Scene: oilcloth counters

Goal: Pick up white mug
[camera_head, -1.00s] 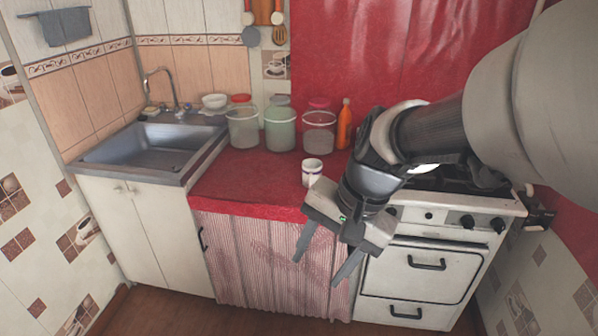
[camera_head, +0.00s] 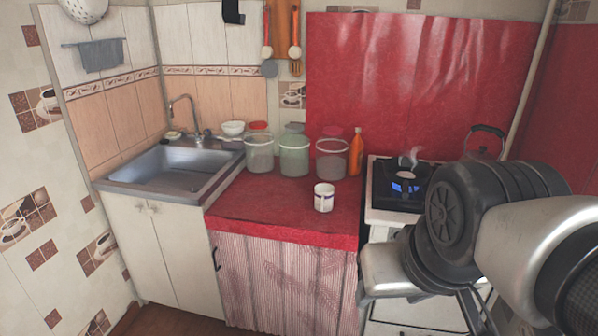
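The white mug (camera_head: 324,199) stands upright on the red oilcloth counter (camera_head: 265,208), near its right side and behind the front edge. It has a dark band near the rim, and no handle is clear from here. My gripper (camera_head: 388,272) seems to be the pale block at the lower right, in front of the stove, lower than the mug and to its right. It is apart from the mug. My arm covers much of it, and I cannot make out its fingers clearly.
Several jars (camera_head: 294,156) and an orange bottle (camera_head: 356,153) stand behind the mug. The stove (camera_head: 381,217) at right has a lit blue burner (camera_head: 405,187) and a kettle (camera_head: 484,143). A sink (camera_head: 175,170) is at left. The counter left of the mug is clear.

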